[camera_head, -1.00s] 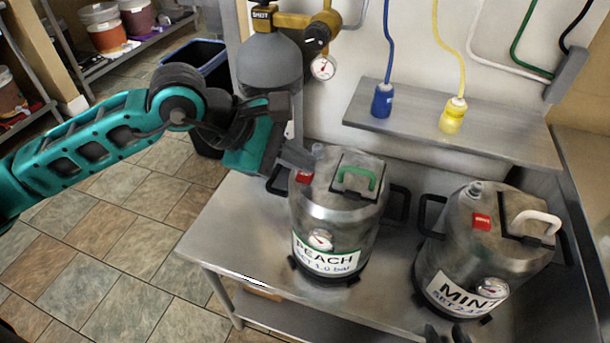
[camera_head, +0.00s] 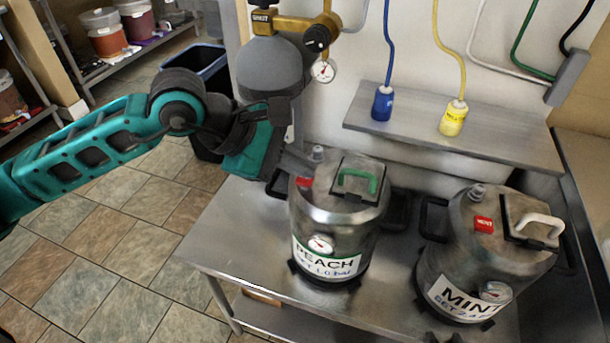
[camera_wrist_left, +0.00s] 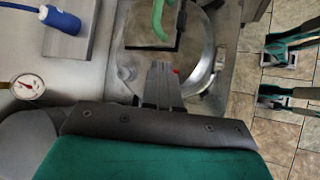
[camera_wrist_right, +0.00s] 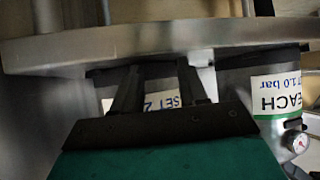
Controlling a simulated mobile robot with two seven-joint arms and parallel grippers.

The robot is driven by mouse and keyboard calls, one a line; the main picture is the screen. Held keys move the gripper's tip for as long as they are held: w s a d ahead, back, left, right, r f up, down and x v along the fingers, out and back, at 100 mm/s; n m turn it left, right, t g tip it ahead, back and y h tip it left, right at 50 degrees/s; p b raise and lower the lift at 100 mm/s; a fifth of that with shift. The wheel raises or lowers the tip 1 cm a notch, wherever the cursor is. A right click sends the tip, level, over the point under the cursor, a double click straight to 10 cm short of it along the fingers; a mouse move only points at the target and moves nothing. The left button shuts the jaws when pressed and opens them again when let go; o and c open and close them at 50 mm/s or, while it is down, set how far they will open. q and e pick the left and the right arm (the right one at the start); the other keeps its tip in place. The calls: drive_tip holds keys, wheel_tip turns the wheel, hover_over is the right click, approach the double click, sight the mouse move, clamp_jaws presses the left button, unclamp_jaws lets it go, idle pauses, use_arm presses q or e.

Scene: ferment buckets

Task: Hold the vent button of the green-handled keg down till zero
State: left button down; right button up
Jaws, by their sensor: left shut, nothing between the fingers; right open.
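The green-handled keg (camera_head: 335,215), labelled PEACH, stands upright on the steel table. Its green handle (camera_head: 358,181) is on the lid. The red vent button (camera_head: 304,182) is at the lid's left side, partly covered by my left gripper (camera_head: 308,167). That gripper is shut and empty, its tips at the button; I cannot tell whether they press it. The left wrist view shows a sliver of red (camera_wrist_left: 176,71) beside the fingers. The keg's gauge (camera_head: 320,244) is too small to read. My right gripper (camera_wrist_right: 157,82) is open and empty, low before the MINT keg.
The MINT keg (camera_head: 490,250), with a white handle and red button, stands to the right. A steel shelf (camera_head: 410,135) behind holds a blue and a yellow hose connector. A grey gas cylinder (camera_head: 270,68) with a brass regulator stands at the back left.

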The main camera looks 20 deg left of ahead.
sight(300, 179)
use_arm(q)
drive_tip(key=shift+s+f+b, duration=0.1)
drive_tip(key=shift+f+b, duration=0.3)
drive_tip(key=shift+f, duration=0.05)
idle(4.5)
drive_tip(key=shift+r, duration=0.15)
drive_tip(key=shift+r+p, duration=0.5)
drive_tip(key=shift+r, duration=0.45)
drive_tip(key=shift+r+p, duration=1.2)
drive_tip(key=shift+r, duration=1.35)
